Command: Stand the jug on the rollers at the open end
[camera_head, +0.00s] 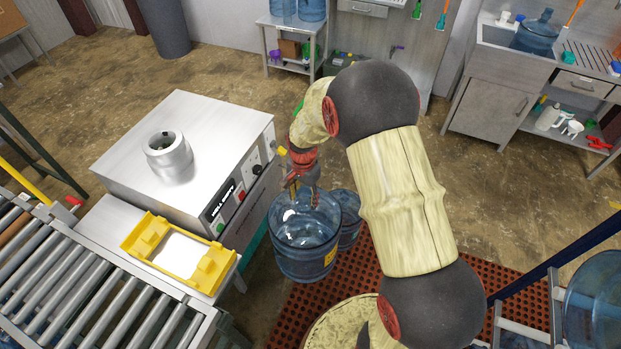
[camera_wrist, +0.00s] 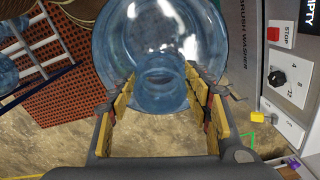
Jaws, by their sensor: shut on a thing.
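A clear blue jug (camera_head: 305,240) hangs upright from my gripper (camera_head: 301,192) in front of the metal machine. A yellow label shows on its side. In the wrist view my gripper's yellow-padded fingers (camera_wrist: 161,100) are shut on both sides of the jug's neck, and the jug's round body (camera_wrist: 165,35) fills the top centre. The roller conveyor (camera_head: 60,275) lies at the lower left in the head view, with its end nearest the machine. The jug is to the right of the rollers, apart from them.
A steel machine (camera_head: 190,150) with a round top fitting stands behind. A yellow frame (camera_head: 180,253) sits on a ledge between conveyor and machine. Another blue jug (camera_head: 347,215) stands behind the held one. A red perforated mat (camera_head: 340,290) covers the floor; a rack (camera_head: 545,300) is at right.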

